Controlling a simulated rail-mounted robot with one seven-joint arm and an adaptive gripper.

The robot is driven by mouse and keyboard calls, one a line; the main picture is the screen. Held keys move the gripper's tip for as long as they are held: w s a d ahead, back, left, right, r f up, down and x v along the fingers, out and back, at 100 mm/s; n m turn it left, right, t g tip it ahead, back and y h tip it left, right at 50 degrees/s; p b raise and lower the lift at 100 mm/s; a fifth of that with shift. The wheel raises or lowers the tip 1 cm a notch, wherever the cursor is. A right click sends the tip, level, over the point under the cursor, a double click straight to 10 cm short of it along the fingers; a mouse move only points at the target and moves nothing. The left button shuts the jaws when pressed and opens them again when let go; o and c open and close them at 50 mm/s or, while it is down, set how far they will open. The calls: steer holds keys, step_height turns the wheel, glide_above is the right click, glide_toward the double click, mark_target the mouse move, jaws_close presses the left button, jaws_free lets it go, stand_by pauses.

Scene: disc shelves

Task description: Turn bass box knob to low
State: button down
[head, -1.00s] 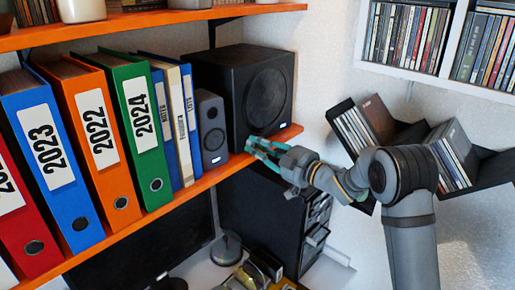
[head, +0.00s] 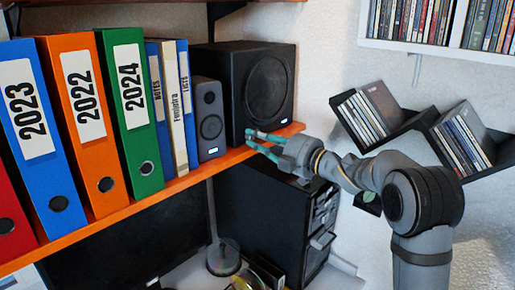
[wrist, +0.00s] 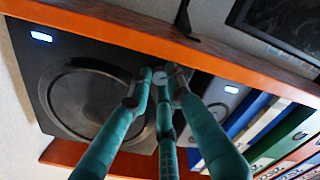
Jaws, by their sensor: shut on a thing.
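The bass box is the large black speaker (head: 267,88) with a round cone, at the right end of the orange shelf. In the wrist view the bass box (wrist: 62,85) appears upside down, with a lit blue-white label. My gripper (head: 250,139) has teal fingers at the box's lower front left corner. In the wrist view its fingertips (wrist: 160,80) close around a small round grey knob (wrist: 160,78) beside the cone. The gripper is shut on this knob. The fingers cover most of it, and I cannot read its setting or any marks.
A small grey speaker (head: 208,118) stands left of the bass box, then thin books and large binders (head: 130,110). The orange shelf's front edge (head: 190,181) runs just below my fingers. A black cabinet (head: 270,225) is underneath. CD shelves (head: 375,120) hang right, behind my arm.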

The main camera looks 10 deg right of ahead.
steer(key=shift+a+r+n, duration=0.15)
steer(key=shift+n, duration=0.35)
steer(key=c, duration=1.6)
jaws_free()
steer(key=shift+s, duration=0.1)
steer(key=shift+s+d, duration=0.2)
steer(key=shift+d, duration=0.1)
steer(key=v, duration=0.7)
steer(key=shift+s, duration=0.2)
steer(key=shift+c, duration=0.4)
